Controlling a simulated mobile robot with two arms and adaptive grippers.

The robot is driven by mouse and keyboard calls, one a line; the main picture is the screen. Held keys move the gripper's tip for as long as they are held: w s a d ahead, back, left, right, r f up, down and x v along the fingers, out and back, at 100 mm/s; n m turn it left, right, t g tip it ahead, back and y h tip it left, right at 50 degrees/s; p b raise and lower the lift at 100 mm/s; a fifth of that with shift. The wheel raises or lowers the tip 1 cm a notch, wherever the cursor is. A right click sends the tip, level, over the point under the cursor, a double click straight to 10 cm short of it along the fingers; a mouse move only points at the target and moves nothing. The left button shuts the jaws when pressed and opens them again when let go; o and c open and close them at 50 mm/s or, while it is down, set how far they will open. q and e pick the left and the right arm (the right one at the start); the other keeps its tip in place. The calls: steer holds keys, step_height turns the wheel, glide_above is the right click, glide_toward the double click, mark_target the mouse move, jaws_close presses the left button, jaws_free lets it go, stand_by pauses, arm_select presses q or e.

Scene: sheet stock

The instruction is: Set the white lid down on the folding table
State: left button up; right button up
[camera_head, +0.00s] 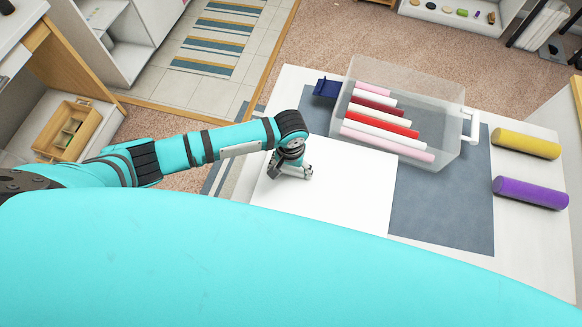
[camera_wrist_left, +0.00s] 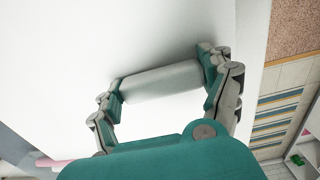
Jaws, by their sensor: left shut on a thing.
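The white lid (camera_head: 345,200) is a flat white panel over the left part of the folding table (camera_head: 545,240), overlapping a grey-blue mat (camera_head: 440,215). My left gripper (camera_head: 291,173) is at the lid's left half. In the left wrist view, the gripper (camera_wrist_left: 165,88) is shut on a pale bar-shaped handle (camera_wrist_left: 160,80) on the lid (camera_wrist_left: 70,50), with one finger at each end. The lid looks about level; I cannot tell whether its underside touches the table. My right gripper is not in view.
A clear bin (camera_head: 440,145) with several pink, white and red rolls stands behind the lid. A yellow roll (camera_head: 526,143) and a purple roll (camera_head: 530,193) lie at the table's right. A dark blue object (camera_head: 327,87) is left of the bin. Bare mat shows right of the lid.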

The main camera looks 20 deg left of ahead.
arm_select(q)
steer(key=shift+f, duration=0.65)
steer(key=shift+f+b, duration=0.35)
steer(key=shift+f, duration=0.3)
stand_by(0.4)
steer(key=shift+f, duration=0.15)
steer(key=o, duration=1.6)
steer(key=shift+p, duration=0.4)
